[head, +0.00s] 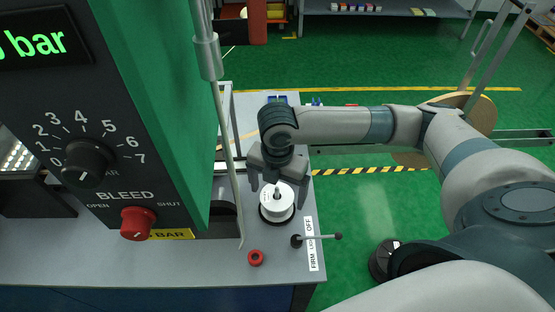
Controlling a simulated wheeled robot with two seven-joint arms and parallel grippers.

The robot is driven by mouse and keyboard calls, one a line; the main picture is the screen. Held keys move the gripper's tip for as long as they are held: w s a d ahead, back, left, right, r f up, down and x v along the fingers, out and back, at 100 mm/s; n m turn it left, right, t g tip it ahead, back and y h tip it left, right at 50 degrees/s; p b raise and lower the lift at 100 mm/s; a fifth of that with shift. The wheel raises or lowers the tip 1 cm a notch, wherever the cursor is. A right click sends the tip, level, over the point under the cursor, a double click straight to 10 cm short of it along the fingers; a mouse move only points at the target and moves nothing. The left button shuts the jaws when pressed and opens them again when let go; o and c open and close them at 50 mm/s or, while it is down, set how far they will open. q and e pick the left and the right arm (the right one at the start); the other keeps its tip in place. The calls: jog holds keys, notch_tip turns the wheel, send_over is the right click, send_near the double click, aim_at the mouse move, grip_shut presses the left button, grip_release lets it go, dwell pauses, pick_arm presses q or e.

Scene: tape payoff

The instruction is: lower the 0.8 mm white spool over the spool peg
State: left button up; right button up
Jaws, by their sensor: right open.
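The white spool (274,205) sits low over a dark round base on the bench, with the tip of the spool peg (277,192) showing through its middle. My right gripper (277,191) is directly above the spool, pointing down. Its two fingers are spread apart, one to each side of the spool's top. Whether the fingers touch the spool is hard to tell. The spool's size marking is too small to read. My left gripper is not in view.
A lever with a black knob (297,241) stands beside an OFF/FIRM label (311,244).

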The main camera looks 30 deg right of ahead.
notch_tip(320, 180, up, 16)
jog(key=b, duration=0.2)
jog(key=shift+f, duration=0.2)
jog(key=shift+s+f, duration=0.1)
jog(key=shift+s, duration=0.05)
dwell(1.0)
